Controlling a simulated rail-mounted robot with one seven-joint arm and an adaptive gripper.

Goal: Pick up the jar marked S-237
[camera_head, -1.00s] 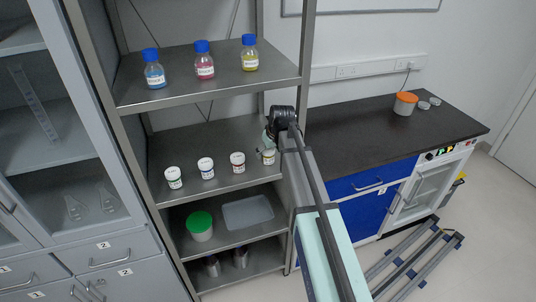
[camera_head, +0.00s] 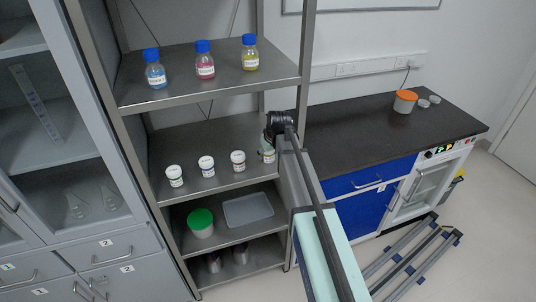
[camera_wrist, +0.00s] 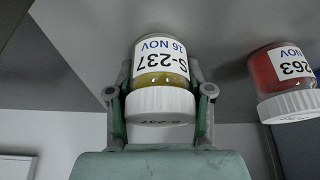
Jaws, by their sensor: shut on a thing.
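The jar marked S-237 (camera_wrist: 160,62) has a white lid and yellowish contents. It shows upside down in the wrist view, with its label toward the camera. My gripper (camera_wrist: 158,92) is shut on it, one finger on each side near the lid. In the head view my gripper (camera_head: 267,145) is at the right end of the middle shelf (camera_head: 225,148), and the jar (camera_head: 269,156) is partly hidden by it. I cannot tell whether the jar's base touches the shelf.
A jar marked 263 with red contents (camera_wrist: 280,72) stands beside the held jar. It is the nearest of three white-lidded jars in a row on the shelf (camera_head: 238,160). Blue-capped bottles (camera_head: 205,66) stand on the shelf above. The metal rack post (camera_head: 304,70) is close on the right.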

